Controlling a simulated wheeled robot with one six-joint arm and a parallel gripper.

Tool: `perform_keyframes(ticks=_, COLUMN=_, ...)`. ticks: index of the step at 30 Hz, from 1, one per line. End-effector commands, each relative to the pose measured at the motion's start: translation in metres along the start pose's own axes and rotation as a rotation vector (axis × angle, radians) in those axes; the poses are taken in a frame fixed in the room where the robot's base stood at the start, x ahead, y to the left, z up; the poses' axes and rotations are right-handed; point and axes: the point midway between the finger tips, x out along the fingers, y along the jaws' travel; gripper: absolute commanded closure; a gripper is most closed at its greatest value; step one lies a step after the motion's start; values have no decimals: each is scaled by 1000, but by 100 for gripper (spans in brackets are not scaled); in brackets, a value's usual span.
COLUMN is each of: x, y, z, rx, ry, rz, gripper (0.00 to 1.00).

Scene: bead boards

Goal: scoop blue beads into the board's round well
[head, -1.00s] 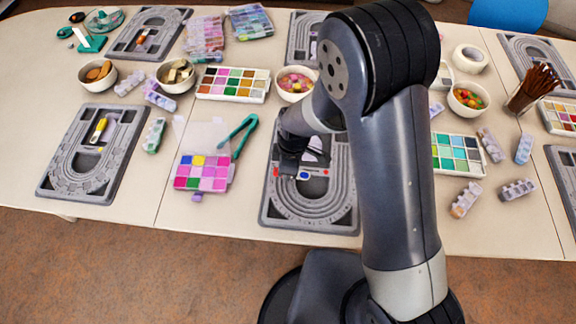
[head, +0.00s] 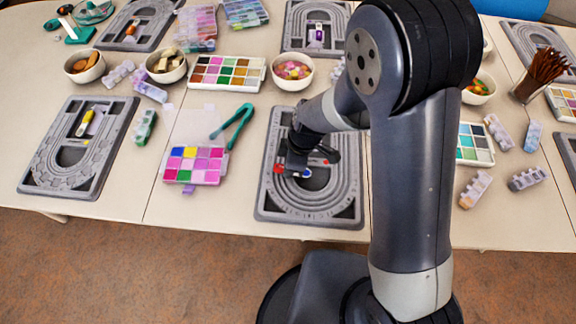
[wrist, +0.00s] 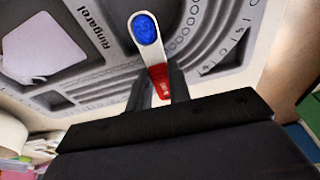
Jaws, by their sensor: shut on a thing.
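My gripper (wrist: 160,88) is shut on the red handle of a small scoop (wrist: 152,54) with a white front part. The scoop's bowl is filled with blue beads (wrist: 147,30). In the wrist view the bowl is over the grey bead board (wrist: 88,20), which bears the printed word "Ringarel". In the head view my gripper (head: 290,166) is low over the middle of this board (head: 300,217), and the blue of the beads (head: 306,173) shows beside it. My arm and gripper cover part of the board's middle, and I cannot make out its round well.
A palette of pink and purple squares (head: 195,164) and green tweezers (head: 232,126) lie left of the board. Another grey board (head: 113,147) with a yellow-handled scoop lies farther left. A bowl of mixed beads (head: 292,71) stands behind. Small lidded boxes lie at the right.

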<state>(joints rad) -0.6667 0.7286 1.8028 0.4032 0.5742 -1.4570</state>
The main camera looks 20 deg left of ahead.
Motion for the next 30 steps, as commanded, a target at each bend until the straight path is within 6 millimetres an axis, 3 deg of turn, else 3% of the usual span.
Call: perform_keyframes(ticks=30, x=-15, y=0, z=13, rx=-3, ry=335, rz=-1, gripper=100)
